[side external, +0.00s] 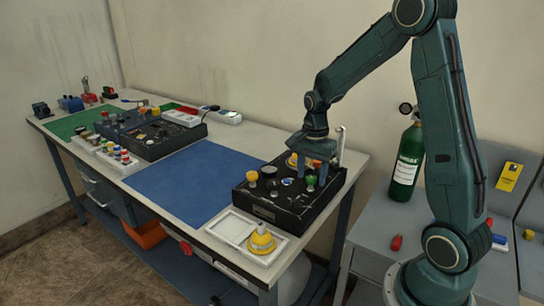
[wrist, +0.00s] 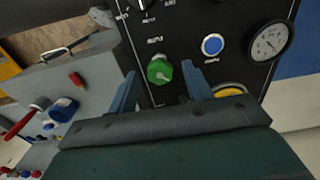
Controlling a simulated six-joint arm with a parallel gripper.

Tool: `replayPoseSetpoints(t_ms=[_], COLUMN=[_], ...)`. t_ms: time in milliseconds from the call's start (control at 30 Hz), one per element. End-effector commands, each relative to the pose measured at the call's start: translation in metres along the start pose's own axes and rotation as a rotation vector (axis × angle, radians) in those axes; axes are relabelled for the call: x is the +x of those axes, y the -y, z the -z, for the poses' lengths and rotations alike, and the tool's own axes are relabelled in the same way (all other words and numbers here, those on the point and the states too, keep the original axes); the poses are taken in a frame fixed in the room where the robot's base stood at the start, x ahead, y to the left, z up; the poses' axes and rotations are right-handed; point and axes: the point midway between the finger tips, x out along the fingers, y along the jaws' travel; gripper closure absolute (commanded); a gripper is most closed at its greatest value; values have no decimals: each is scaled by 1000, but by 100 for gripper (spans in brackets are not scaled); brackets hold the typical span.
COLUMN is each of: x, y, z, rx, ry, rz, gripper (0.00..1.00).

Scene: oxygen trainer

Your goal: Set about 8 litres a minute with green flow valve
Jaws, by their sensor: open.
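The green flow valve (wrist: 159,72) is a round green knob with a pale mark, on the black panel in the wrist view. It also shows in the side view (side external: 310,184) on the right part of the black trainer box (side external: 272,208). My gripper (wrist: 159,69) is open, with one blue-grey finger on each side of the knob in the picture. I cannot tell whether either finger touches it. In the side view my gripper (side external: 318,160) is low over the box. A round dial gauge (wrist: 269,41) is on the panel; its reading is too small to tell.
A blue button (wrist: 212,45) and a partly hidden yellow part (wrist: 230,89) are close to the right finger. A white tray with a yellow part (side external: 262,241) lies in front of the box. A green cylinder (side external: 407,162) stands at right. The blue mat (side external: 190,185) is clear.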

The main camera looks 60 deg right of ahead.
Motion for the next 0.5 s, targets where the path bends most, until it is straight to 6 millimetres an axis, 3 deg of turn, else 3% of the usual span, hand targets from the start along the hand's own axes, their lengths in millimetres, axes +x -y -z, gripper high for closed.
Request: replayPoseSetpoints(t_ms=[367, 500], x=[5, 4], y=[0, 0], z=[0, 0], rx=[0, 0], ry=[0, 0], rz=[0, 0], gripper=[50, 76])
